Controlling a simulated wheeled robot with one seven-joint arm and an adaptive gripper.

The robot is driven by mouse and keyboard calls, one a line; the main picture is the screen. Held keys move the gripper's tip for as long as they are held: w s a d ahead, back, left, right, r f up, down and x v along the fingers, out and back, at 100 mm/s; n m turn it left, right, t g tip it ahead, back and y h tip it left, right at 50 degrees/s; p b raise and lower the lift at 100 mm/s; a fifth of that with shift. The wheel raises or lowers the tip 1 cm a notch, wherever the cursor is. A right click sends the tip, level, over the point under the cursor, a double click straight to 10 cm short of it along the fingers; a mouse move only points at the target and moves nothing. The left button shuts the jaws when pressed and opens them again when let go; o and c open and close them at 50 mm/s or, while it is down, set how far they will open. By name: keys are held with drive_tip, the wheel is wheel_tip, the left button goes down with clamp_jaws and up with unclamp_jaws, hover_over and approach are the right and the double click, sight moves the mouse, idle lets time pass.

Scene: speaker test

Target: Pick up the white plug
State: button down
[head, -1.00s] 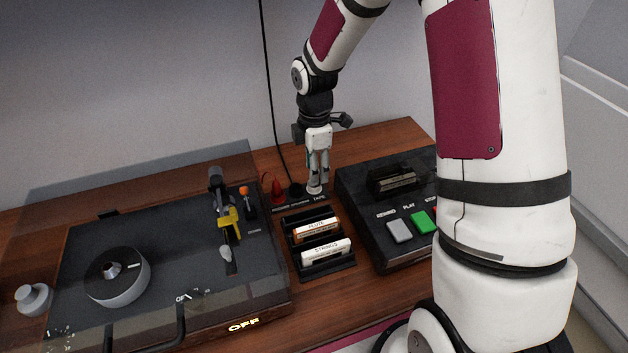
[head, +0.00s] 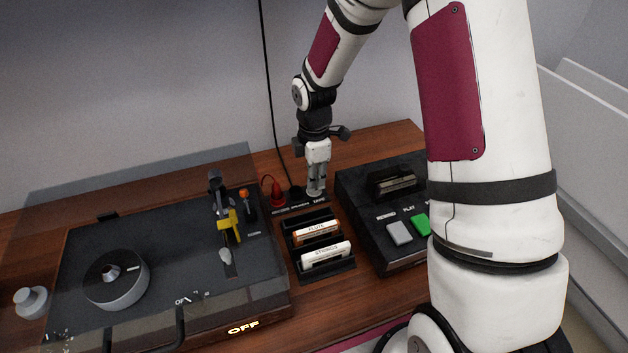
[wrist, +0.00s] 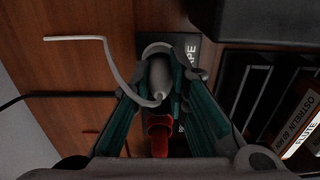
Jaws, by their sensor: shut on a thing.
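The white plug (wrist: 160,75) stands at the strip with the TAPE label, between the fingertips of my gripper (wrist: 163,80) in the wrist view. My gripper is shut on it. A pale cable curls from the plug to the left. In the head view my gripper (head: 316,190) points straight down at the back of the desk, and its fingers mostly hide the plug. I cannot tell whether the plug is still seated in its socket.
A red plug (head: 277,192) stands just left of my gripper, close to the fingers in the wrist view (wrist: 158,130). A black cartridge rack (head: 329,273) is in front. A tape deck (head: 371,226) stands right, a turntable (head: 165,262) left.

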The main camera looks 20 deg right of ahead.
wheel_tip(320, 180, up, 10)
drive_tip(key=shift+r, duration=0.1)
idle(0.4)
drive_tip(key=shift+a+p, duration=0.1)
drive_tip(key=shift+p, duration=0.45)
drive_tip(key=shift+a+f+p, duration=0.7)
drive_tip(key=shift+a+f, duration=0.05)
drive_tip(key=shift+f, duration=0.45)
drive_tip(key=shift+a+f+p, duration=0.65)
drive_tip(key=shift+a+f, duration=0.15)
drive_tip(key=shift+f, duration=0.45)
drive_tip(key=shift+a+f+p, duration=0.7)
drive_tip(key=shift+a+f, duration=0.05)
drive_tip(key=shift+f, duration=0.45)
drive_tip(key=shift+f+b, duration=0.6)
drive_tip(key=shift+f, duration=0.85)
drive_tip(key=c, duration=1.5)
unclamp_jaws()
